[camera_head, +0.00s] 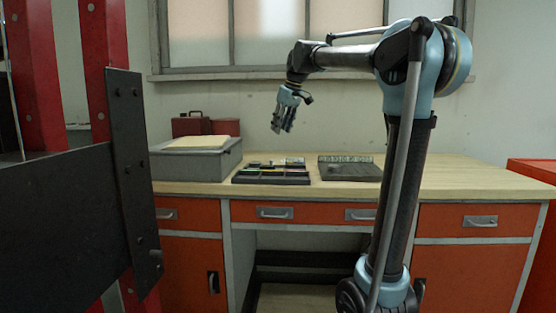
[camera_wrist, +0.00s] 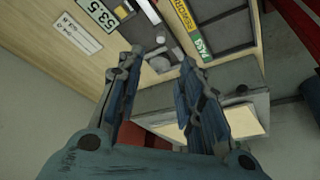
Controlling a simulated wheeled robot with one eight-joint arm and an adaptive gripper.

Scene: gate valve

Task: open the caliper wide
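My gripper (camera_head: 282,127) hangs in the air above the wooden desk, fingers pointing down, and nothing is held in it. In the wrist view its two fingers (camera_wrist: 162,57) are spread apart. Between and beyond the fingertips lies a small grey rounded object (camera_wrist: 159,64), below and apart from them. A silvery strip (camera_wrist: 149,11) shows near the top of the wrist view beside a dark tray; it may be part of the caliper, but I cannot tell. No caliper jaws can be made out in either view.
A white card (camera_wrist: 78,33) and a "53.5" plate (camera_wrist: 97,14) lie nearby.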

